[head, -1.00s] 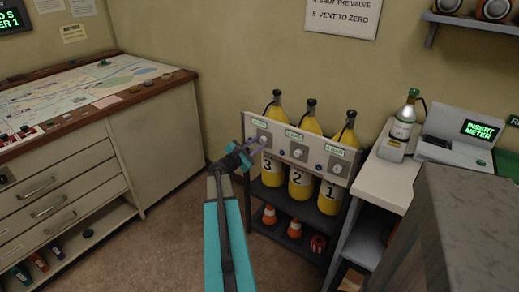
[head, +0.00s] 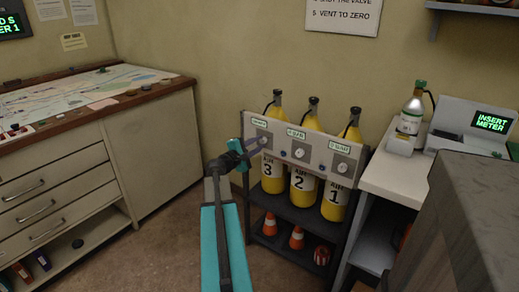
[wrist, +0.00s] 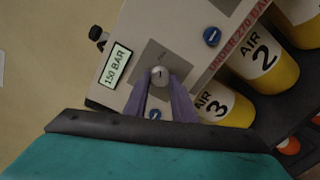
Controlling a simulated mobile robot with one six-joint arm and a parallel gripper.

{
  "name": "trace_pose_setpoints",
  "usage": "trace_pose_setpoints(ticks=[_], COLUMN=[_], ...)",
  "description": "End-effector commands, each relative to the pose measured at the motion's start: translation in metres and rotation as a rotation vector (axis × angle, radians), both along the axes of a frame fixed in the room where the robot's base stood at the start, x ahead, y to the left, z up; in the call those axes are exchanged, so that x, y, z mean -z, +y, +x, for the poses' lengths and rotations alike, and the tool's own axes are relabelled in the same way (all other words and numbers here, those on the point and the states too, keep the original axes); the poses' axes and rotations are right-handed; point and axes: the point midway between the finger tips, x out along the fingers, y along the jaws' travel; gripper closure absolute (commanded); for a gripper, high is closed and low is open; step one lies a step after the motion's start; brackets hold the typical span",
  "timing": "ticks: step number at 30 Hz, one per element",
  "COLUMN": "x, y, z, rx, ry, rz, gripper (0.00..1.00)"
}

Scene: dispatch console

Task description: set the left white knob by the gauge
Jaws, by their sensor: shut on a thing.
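The white panel (head: 318,160) runs across the front of three yellow cylinders. The left white knob (wrist: 159,73) sits on a grey plate (wrist: 168,55) in the wrist view, beside a green-edged gauge display (wrist: 115,66) that reads 150 BAR. My gripper (wrist: 160,84) is shut on this knob, with one purple finger on each side of it. In the head view my gripper (head: 262,143) reaches the panel's left end and largely hides the knob. The middle knob (head: 299,153) and right knob (head: 342,168) are clear of it.
Cylinders marked 3 (head: 272,178), 2 (head: 303,187) and 1 (head: 335,200) stand on a dark rack, with orange cones (head: 270,224) below. A counter (head: 395,175) holding a small bottle (head: 411,112) is at right. A wooden-topped cabinet (head: 150,150) is at left.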

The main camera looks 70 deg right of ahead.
Motion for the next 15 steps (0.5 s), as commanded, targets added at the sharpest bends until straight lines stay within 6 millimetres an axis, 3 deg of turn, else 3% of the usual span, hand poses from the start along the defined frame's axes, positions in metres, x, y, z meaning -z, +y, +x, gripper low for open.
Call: trace_pose_setpoints(ticks=[1,15], x=[0.0062,0.0035], y=[0.0013,0.0011], z=[-0.0088,-0.0084], rx=[0.020,0.021], ry=[-0.022,-0.088], rz=[-0.001,-0.016], gripper=[0.99,0.99])
